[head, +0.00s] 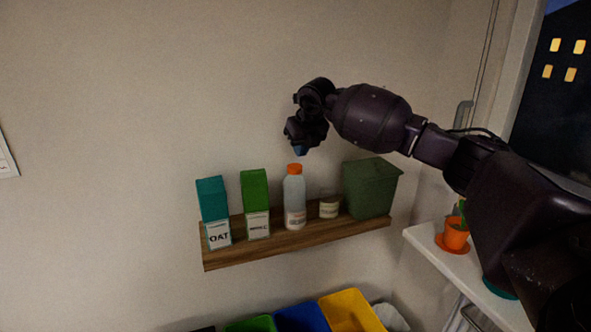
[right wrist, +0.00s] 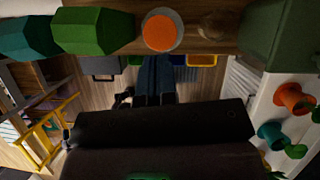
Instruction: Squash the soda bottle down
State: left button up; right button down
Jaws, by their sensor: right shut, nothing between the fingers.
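The soda bottle (head: 294,203) stands upright on the wooden shelf (head: 300,240). It is pale with an orange cap and a printed label, and it looks full height. In the right wrist view its orange cap (right wrist: 161,31) shows from above, near the top edge. My right gripper (head: 301,150) points down just above the cap, with a small gap between them in the head view. It is shut and empty. My left gripper is not in view.
A teal carton (head: 212,200) and a green carton (head: 255,192) stand left of the bottle. A small jar (head: 329,206) and a green bin (head: 370,188) stand right. Coloured bins, including a yellow one (head: 350,310), are below. A potted plant (head: 455,234) sits on the white ledge (head: 470,275).

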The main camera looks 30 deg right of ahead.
aim_at(295, 166)
jog(key=shift+b+x, duration=1.05)
jog(key=shift+x, duration=1.25)
jog(key=shift+f, duration=0.1)
